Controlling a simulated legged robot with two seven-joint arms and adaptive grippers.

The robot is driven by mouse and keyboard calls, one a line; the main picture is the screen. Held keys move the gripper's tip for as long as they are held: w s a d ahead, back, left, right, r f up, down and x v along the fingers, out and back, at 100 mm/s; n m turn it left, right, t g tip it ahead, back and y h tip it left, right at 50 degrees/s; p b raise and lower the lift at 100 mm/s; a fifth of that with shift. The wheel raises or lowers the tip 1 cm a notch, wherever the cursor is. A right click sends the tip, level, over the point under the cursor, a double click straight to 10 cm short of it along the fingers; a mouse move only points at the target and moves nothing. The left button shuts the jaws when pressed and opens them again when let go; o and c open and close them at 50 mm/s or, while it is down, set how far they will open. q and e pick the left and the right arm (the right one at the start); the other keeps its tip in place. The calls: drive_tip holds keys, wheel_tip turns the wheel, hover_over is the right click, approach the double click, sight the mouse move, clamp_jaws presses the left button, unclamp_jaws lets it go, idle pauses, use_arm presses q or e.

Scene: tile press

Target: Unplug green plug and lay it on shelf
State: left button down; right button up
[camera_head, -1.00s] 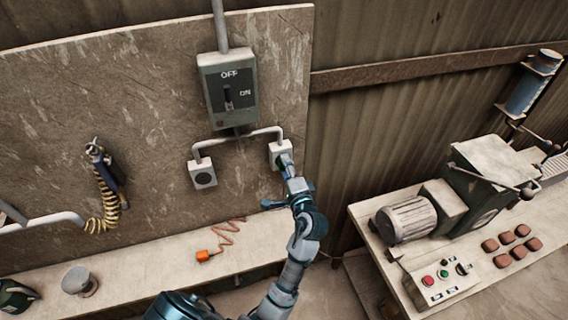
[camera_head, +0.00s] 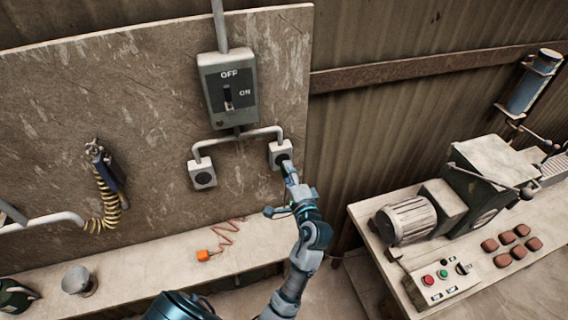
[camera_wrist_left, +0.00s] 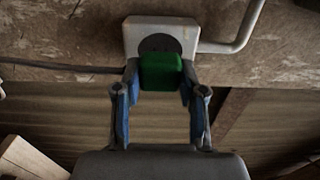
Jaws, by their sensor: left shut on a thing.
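The green plug (camera_wrist_left: 160,72) sits between the fingers of my left gripper (camera_wrist_left: 160,82) in the left wrist view. The fingers are shut on its sides. Behind it is the right white socket (camera_wrist_left: 135,35), whose dark round face shows above the plug. I cannot tell if the plug's pins are clear of it. In the head view my left gripper (camera_head: 289,173) is just below and in front of this socket (camera_head: 275,148); the plug is mostly hidden there. The pale shelf (camera_head: 150,268) runs along the wall under the board. My right gripper is not in view.
An orange plug (camera_head: 203,256) with a coiled cord lies on the shelf. A grey knob-like object (camera_head: 78,281) stands further left. A switch box (camera_head: 228,88) and a second socket (camera_head: 202,174) are on the board. A machine table (camera_head: 385,262) stands at right.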

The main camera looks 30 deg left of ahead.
use_arm(q)
drive_tip(key=shift+v, duration=1.7)
